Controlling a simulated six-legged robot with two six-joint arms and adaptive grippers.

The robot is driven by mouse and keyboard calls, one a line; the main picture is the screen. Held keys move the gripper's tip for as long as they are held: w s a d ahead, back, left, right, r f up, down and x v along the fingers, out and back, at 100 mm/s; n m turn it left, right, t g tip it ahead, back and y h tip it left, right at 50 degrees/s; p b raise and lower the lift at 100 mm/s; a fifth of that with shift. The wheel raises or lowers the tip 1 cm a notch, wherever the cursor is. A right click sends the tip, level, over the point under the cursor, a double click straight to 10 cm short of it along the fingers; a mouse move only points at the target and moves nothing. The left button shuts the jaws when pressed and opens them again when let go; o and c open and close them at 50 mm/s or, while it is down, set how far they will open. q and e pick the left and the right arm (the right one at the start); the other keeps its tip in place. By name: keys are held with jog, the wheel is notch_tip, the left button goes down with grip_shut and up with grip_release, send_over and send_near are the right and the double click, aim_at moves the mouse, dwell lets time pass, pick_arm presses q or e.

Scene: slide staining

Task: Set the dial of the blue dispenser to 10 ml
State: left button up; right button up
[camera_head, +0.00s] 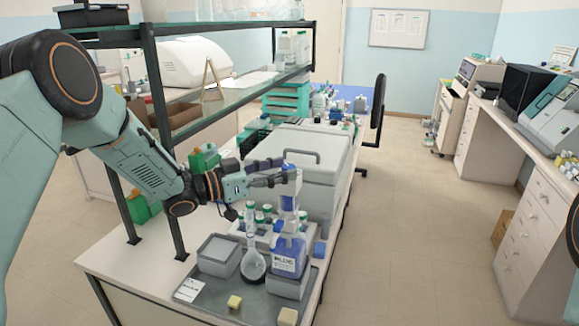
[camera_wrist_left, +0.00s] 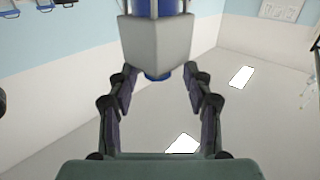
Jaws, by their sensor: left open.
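The blue dispenser (camera_head: 288,258) stands upright on the grey tray (camera_head: 236,306). It has a blue-labelled bottle and a white and blue pump head (camera_head: 288,202) on top. My left gripper (camera_head: 286,177) reaches in from the left, at the height of this head. In the left wrist view, the fingers of the left gripper (camera_wrist_left: 160,76) are spread, with the white block of the dispenser head (camera_wrist_left: 157,42) just beyond and between their tips. I cannot tell whether they touch it. The dial's scale and setting are not readable. My right gripper is not in view.
A large white lidded box (camera_head: 312,150) is close behind the gripper. A shelf (camera_head: 235,91) with dark posts runs along the bench's left side.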

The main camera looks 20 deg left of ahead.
pick_arm(q)
jog(key=shift+w+d+r, duration=0.1)
jog(key=shift+w+d, duration=0.25)
jog(key=shift+d, duration=0.2)
jog(key=shift+w+d, duration=0.3)
jog(key=shift+d, duration=0.25)
jog(key=shift+w+a, duration=0.2)
jog(key=shift+a, duration=0.1)
jog(key=shift+s+d, duration=0.15)
jog(key=shift+d, duration=0.2)
jog(key=c, duration=0.5)
jog(key=shift+a, duration=0.25)
grip_shut()
jog(key=shift+d, duration=0.1)
